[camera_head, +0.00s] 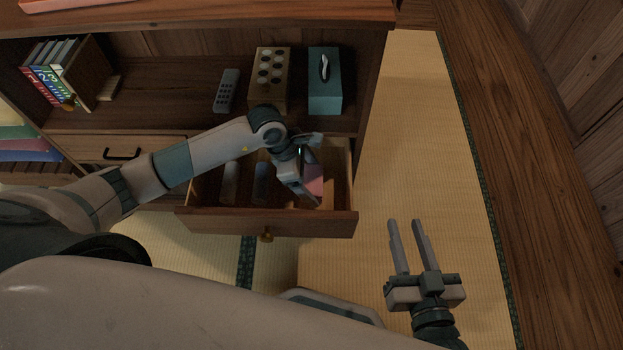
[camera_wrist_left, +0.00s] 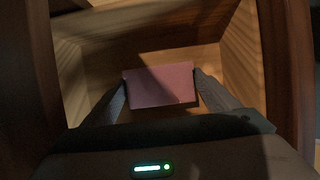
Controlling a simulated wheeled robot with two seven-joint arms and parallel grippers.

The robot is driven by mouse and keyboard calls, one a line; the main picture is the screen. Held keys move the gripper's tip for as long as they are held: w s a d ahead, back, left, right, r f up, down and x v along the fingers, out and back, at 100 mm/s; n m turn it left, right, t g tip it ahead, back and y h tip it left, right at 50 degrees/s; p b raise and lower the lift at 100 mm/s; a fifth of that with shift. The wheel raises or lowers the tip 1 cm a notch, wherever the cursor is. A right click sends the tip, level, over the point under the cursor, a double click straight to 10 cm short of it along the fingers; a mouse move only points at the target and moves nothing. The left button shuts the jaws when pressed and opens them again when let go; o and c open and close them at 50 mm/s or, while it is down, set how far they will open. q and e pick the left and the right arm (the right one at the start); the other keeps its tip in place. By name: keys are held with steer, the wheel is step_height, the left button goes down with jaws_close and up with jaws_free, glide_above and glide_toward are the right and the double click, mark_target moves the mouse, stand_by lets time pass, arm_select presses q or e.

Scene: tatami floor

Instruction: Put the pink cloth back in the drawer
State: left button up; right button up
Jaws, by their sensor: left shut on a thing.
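The pink cloth (camera_wrist_left: 160,85) is a flat, folded rectangle between the two fingers of my left gripper (camera_wrist_left: 160,92) in the left wrist view. In the head view the cloth (camera_head: 315,180) shows beside the fingers, inside the open drawer (camera_head: 265,221) at its right end. My left gripper (camera_head: 302,192) is shut on the cloth and reaches down into the drawer. Whether the cloth touches the drawer floor I cannot tell. My right gripper (camera_head: 405,240) is open and empty, over the tatami to the right of the drawer.
Several dark or clear items, such as a bottle (camera_head: 230,182), lie in the drawer's left part. On the shelf above are a remote (camera_head: 226,90), a wooden box with round holes (camera_head: 270,78), a teal tissue box (camera_head: 325,85) and books (camera_head: 50,72). Tatami (camera_head: 420,130) is clear at right.

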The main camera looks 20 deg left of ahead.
arm_select(q)
steer(key=shift+f, duration=0.15)
arm_select(e)
steer(key=shift+r+t, duration=0.25)
steer(key=shift+t, duration=0.05)
arm_select(q)
steer(key=o, duration=0.7)
arm_select(e)
steer(key=shift+w+r, duration=0.1)
steer(key=shift+r, duration=0.05)
steer(key=shift+a, duration=0.1)
arm_select(q)
steer(key=shift+a+r, duration=0.1)
steer(key=shift+r, duration=0.3)
steer(key=p+v, duration=0.1)
steer(key=v, duration=1)
steer(key=shift+s+r, duration=0.1)
steer(key=shift+r, duration=0.15)
arm_select(e)
step_height(320, 180, down, 6)
steer(key=s+d+g+h, duration=0.1)
steer(key=s+d+g, duration=0.1)
steer(key=g, duration=0.1)
steer(key=shift+r+g, duration=0.2)
steer(key=shift+g, duration=0.1)
steer(key=shift+s, duration=0.1)
